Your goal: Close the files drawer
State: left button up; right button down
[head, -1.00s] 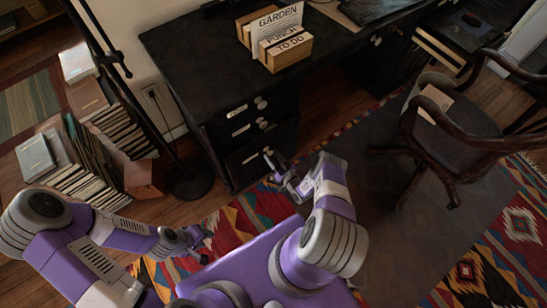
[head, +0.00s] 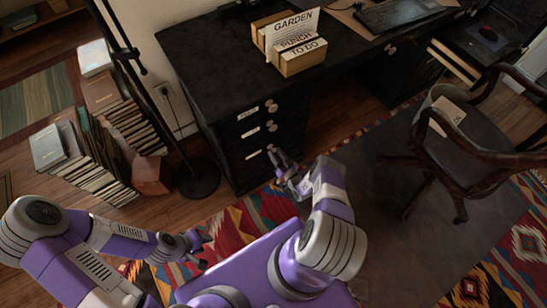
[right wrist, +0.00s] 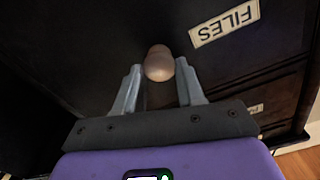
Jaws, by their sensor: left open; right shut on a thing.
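The files drawer is the lowest drawer in the black desk's left pedestal; its dark front (head: 248,172) bears a small white label. In the right wrist view its front (right wrist: 110,30) fills the upper part, with an upside-down "FILES" label (right wrist: 225,24) and a round knob (right wrist: 159,64). My right gripper (head: 285,160) is at this drawer, and its fingers (right wrist: 157,90) are shut on the knob. How far the drawer stands out is hard to tell. My left gripper (head: 198,245) is open and empty above the rug, left of the drawers.
Two other labelled drawers (head: 258,130) sit above. The desktop (head: 215,65) carries a wooden card holder (head: 305,62) and a keyboard (head: 400,12). A lamp base (head: 198,180) and book stacks (head: 130,130) stand left. A wooden chair (head: 465,150) stands right. Patterned rug (head: 235,225) covers the floor ahead.

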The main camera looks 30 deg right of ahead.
jog(key=c, duration=1.1)
grip_release()
jog(key=shift+w, duration=0.2)
jog(key=o, duration=0.4)
jog(key=shift+w, duration=0.1)
jog(key=s+p, duration=0.2)
jog(key=s, duration=0.5)
jog(key=shift+s, duration=0.35)
